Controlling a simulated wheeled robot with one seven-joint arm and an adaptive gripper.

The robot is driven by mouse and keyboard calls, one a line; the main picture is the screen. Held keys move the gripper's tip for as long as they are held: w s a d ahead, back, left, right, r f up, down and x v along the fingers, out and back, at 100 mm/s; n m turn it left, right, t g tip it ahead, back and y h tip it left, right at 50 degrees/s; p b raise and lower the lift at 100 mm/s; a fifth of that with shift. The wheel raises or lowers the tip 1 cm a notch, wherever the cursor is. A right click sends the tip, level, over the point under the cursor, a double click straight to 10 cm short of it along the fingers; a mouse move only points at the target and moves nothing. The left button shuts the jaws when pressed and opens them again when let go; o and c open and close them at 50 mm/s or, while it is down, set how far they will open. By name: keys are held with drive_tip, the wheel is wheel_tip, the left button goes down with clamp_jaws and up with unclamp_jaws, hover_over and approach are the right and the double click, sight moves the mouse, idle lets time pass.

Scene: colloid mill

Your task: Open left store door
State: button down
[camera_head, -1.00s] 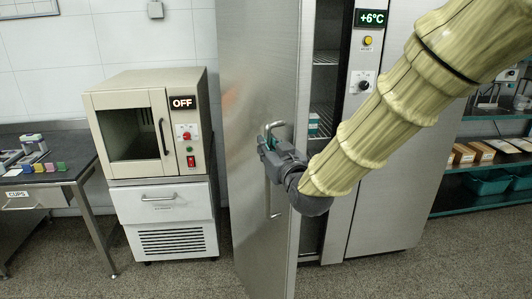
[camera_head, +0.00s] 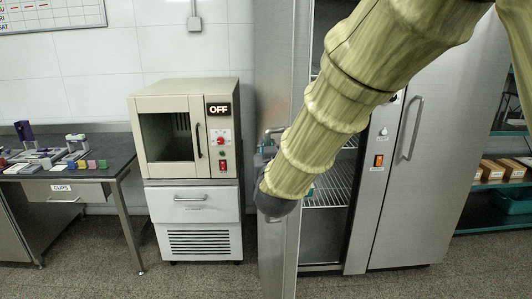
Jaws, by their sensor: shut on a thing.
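The left store door (camera_head: 281,60) is a tall steel panel standing open in front of the cabinet, seen at a steep angle. Its bar handle (camera_head: 271,130) shows at the top end, with the rest mostly covered by my arm. My gripper (camera_head: 264,158) is shut on the handle; its fingers are largely hidden behind the sleeved wrist. The open store (camera_head: 327,195) shows wire shelves to the right of the door, partly behind my arm.
A closed right store door (camera_head: 430,150) with its own handle stands at right. An oven-like unit (camera_head: 168,137) marked OFF sits on a white cabinet (camera_head: 200,225) left of the open door. A dark table (camera_head: 90,160) is farther left. Grey floor is clear in front.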

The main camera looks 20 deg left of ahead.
drive_tip(key=shift+w+d+r, duration=0.1)
drive_tip(key=shift+d+r, duration=0.05)
drive_tip(key=c, duration=1.4)
unclamp_jaws()
drive_tip(key=v, duration=1.2)
drive_tip(key=shift+w+d+f, duration=0.1)
drive_tip(key=shift+f, duration=0.1)
